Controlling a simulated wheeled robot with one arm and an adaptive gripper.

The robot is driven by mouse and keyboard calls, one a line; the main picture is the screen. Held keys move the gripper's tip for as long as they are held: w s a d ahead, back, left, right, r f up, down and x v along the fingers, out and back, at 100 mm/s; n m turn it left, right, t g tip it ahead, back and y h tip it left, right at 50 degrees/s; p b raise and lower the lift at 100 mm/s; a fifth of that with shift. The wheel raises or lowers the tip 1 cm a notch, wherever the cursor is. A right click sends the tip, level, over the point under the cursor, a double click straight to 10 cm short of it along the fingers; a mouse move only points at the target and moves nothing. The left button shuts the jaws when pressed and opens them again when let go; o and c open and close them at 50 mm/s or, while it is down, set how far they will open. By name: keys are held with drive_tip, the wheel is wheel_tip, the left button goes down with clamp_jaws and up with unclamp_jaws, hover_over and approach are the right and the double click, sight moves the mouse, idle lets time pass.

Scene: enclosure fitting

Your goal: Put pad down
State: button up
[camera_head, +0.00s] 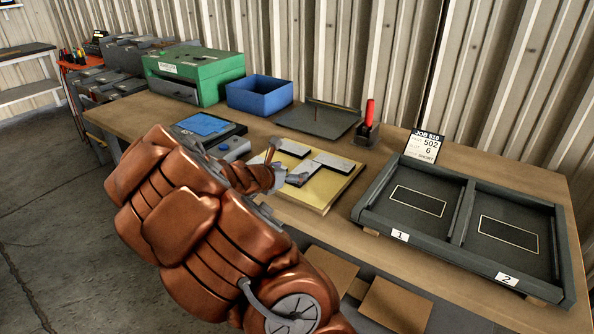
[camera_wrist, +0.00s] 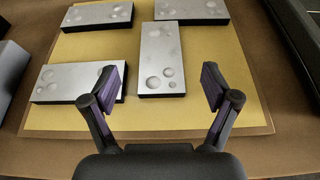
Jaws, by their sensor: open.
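Several silver-topped flat blocks with round marks and dark sides, which may be the pads, lie on a yellow sheet (camera_wrist: 215,118) on a brown board. In the wrist view, one block (camera_wrist: 162,62) lies lengthwise ahead, between the lines of my fingers. Other blocks lie at the left (camera_wrist: 75,82), back left (camera_wrist: 98,15) and back right (camera_wrist: 190,9). My gripper (camera_wrist: 164,86) is open, with nothing held between its fingers. I cannot tell its exact height above the sheet. In the head view my arm partly covers the yellow sheet (camera_head: 318,197).
A grey two-bay tray (camera_head: 455,224), marked 1 and 2, stands at right, each bay showing only an outlined dark rectangle. A job card (camera_head: 424,146), red-handled tool (camera_head: 369,115), blue bin (camera_head: 259,96) and green box (camera_head: 194,76) stand behind. A tablet-like device (camera_head: 207,127) lies left.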

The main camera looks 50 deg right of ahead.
drive_tip(key=shift+v, duration=1.95)
